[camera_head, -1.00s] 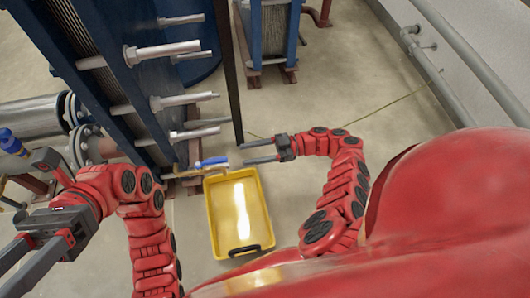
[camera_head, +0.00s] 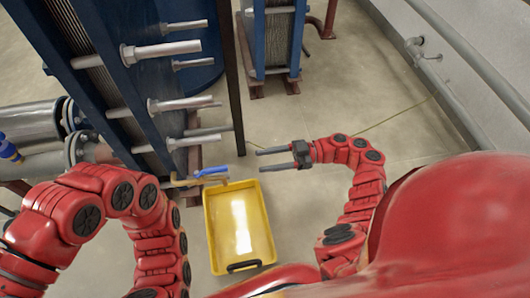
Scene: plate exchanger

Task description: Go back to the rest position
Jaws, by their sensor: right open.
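My right gripper (camera_head: 275,159) is open and empty. Its two dark fingers point left, above the floor and to the right of the yellow tray's far end. My left arm comes in at the lower left and bends over toward the left edge. Its gripper is outside the picture. My right arm is bent, with its forearm pointing left.
A blue plate exchanger (camera_head: 105,75) with long protruding bolts stands at the left. A blue-handled valve (camera_head: 210,172) sits beside the yellow tray (camera_head: 265,225), which looks empty. A second exchanger (camera_head: 278,40) stands behind. Pipes (camera_head: 460,85) run along the right wall. Open floor lies between.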

